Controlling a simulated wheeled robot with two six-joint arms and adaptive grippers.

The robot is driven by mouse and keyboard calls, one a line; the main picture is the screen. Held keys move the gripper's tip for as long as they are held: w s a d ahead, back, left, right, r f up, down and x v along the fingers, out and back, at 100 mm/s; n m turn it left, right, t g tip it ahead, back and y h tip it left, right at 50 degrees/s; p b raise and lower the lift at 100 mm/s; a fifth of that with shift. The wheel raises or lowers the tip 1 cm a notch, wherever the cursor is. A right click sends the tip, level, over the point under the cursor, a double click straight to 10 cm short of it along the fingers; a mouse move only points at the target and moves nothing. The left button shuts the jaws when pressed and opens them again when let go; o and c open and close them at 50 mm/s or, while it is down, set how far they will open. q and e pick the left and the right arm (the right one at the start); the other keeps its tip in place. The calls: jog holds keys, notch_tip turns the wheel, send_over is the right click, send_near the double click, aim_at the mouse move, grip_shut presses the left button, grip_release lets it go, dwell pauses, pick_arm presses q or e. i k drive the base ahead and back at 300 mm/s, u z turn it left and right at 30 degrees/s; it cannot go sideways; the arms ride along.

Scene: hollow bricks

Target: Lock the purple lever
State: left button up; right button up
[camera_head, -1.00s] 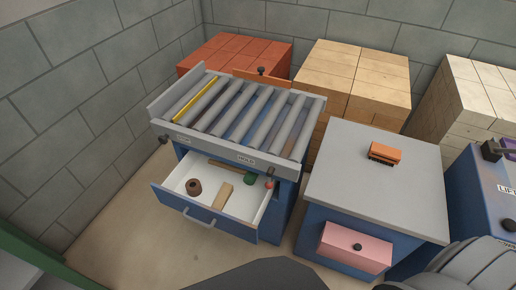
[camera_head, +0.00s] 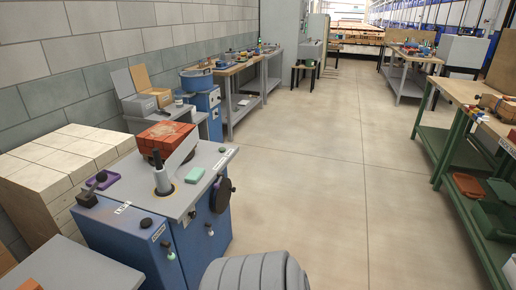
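A purple piece (camera_head: 109,182), which looks like the lever's part, lies on the left of the grey top of a blue machine (camera_head: 140,245). A dark arm with a round black knob (camera_head: 101,177) reaches over it from a dark block (camera_head: 87,200) at the top's left edge. I cannot tell from here whether the lever is locked. Neither of my grippers is in view. A grey ribbed part at the bottom middle appears to be mine.
Pale bricks (camera_head: 60,165) stand behind left. Open floor (camera_head: 320,190) lies right, before a green bench (camera_head: 470,190).

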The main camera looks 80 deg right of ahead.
aim_at(216, 186)
jog(key=z, duration=3.1)
jog(key=i, duration=0.1)
jog(key=u, duration=0.6)
